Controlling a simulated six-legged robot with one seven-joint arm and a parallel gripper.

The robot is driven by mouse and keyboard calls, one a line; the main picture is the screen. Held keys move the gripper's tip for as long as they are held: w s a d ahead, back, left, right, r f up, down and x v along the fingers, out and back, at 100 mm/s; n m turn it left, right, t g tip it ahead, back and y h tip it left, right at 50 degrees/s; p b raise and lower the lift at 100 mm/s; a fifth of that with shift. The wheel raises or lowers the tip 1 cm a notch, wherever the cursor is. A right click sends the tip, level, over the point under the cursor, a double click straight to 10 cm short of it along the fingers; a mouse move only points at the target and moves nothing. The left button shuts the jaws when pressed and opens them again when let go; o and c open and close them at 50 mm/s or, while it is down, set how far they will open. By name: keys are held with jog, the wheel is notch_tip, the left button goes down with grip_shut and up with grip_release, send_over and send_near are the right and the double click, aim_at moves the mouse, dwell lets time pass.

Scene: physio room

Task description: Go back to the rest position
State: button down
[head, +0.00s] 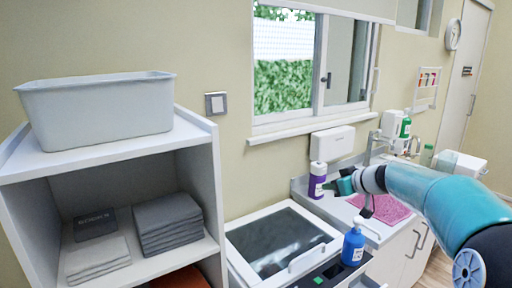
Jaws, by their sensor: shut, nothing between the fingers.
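My gripper (331,186) is at the end of my teal arm, which reaches in from the right. It is shut and empty, just right of a purple bottle with a white cap (317,182). I cannot tell whether it touches the bottle. A blue pump bottle (354,246) stands nearer, below my wrist.
A white shelf unit (212,190) at left holds a pale bin (98,112) and folded grey towels (167,222). A dark-topped cabinet with an open drawer (335,270) is in front. A pink mat (388,206) lies by the sink, near green bottles (405,127). A window (285,80) is behind.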

jog(key=s+a+m+g+h, duration=0.1)
jog(key=s+a+g, duration=0.1)
jog(key=s+a, duration=0.5)
jog(key=s+a+m+g+h, duration=0.1)
jog(key=s+a+h, duration=0.15)
jog(key=s, duration=0.85)
jog(key=s+d+f+m+h, duration=0.1)
jog(key=s+f+m, duration=0.1)
jog(key=s, duration=0.9)
jog(key=s+d+f+m+g+h, duration=0.1)
jog(key=s+f, duration=0.3)
jog(key=s, duration=0.7)
jog(key=shift+s+m+h, duration=0.15)
jog(key=shift+m+h, duration=0.5)
jog(key=shift+m, duration=0.15)
jog(key=shift+d, duration=0.15)
